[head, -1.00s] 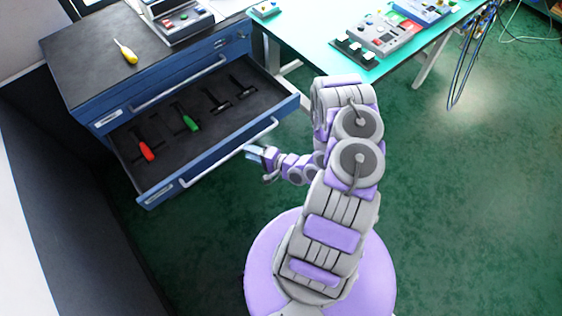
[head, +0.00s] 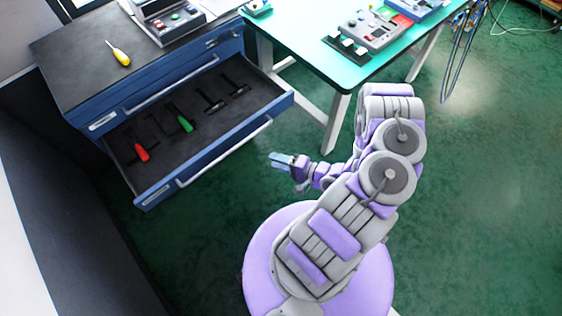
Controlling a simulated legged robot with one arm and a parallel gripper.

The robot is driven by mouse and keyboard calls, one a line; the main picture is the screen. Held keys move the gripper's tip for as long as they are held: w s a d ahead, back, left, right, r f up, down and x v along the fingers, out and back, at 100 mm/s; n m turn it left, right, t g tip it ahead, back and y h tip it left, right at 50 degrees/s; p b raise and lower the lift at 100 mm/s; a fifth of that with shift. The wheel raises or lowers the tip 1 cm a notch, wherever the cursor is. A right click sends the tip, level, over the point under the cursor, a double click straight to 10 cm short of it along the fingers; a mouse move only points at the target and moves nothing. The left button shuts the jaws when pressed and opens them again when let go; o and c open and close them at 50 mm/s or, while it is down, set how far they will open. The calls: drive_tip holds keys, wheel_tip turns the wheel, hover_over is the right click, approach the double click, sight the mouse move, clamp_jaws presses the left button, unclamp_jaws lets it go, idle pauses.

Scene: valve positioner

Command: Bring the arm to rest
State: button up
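My arm (head: 345,225), grey and lilac, rises from its round lilac base and bends at the middle. Its end reaches left, with my gripper (head: 281,160) over the green floor. My gripper is to the right of the open drawer's handle (head: 225,152) and looks apart from it. I see nothing held in it. The fingers are too small to tell whether they are open or shut.
The blue cabinet's open drawer (head: 165,190) holds a red-handled tool (head: 141,152), a green-handled tool (head: 185,123) and dark tools. A yellow screwdriver (head: 119,53) lies on top. A teal table (head: 300,40) bears devices.

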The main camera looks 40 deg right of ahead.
drive_tip(key=shift+s+d, duration=0.15)
drive_tip(key=shift+s, duration=0.25)
idle(0.3)
